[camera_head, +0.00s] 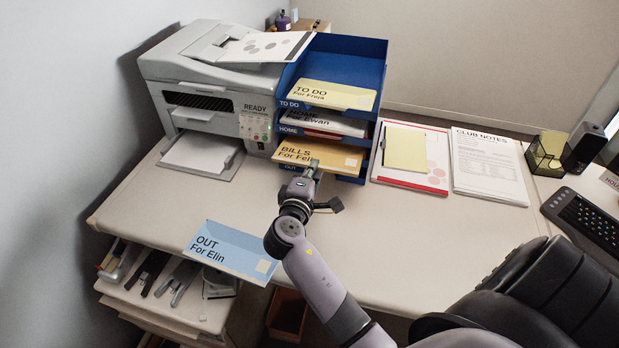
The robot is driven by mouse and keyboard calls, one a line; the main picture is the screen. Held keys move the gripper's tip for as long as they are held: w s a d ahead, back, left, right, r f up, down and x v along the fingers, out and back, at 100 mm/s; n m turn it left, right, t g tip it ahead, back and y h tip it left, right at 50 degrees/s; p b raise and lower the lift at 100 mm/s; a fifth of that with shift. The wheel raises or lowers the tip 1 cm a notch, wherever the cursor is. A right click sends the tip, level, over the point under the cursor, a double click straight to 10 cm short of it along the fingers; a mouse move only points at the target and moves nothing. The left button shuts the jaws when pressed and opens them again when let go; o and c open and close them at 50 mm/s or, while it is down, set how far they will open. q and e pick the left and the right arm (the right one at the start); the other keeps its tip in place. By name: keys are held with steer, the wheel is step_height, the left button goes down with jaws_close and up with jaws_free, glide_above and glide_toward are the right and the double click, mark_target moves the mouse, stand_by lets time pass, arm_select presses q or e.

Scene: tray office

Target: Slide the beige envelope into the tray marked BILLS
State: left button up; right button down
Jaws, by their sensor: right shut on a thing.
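The beige envelope (318,153), printed BILLS and a name below, sticks out of the front of the blue tray stack (372,150). It lies at the third level, between the trays labelled HOME (288,129) and OUT (290,168). The label at its own level is hidden behind the envelope, and how far in its back end reaches is hidden too. My right gripper (313,170) is shut on the envelope's front edge, just in front of the stack. My left gripper is not in view.
A pale yellow envelope (333,94) lies in the top tray, marked TO DO, and a white one (325,121) in the HOME tray. A blue envelope (232,250) lies at the desk's front edge. A printer (208,95) stands left, papers (488,165) right.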

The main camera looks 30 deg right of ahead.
mark_target(324, 145)
steer(key=shift+b+x, duration=0.45)
steer(key=shift+x, duration=2.65)
steer(key=c, duration=1.7)
jaws_free()
steer(key=shift+o, duration=0.2)
steer(key=shift+s, duration=0.1)
steer(key=v, duration=1.2)
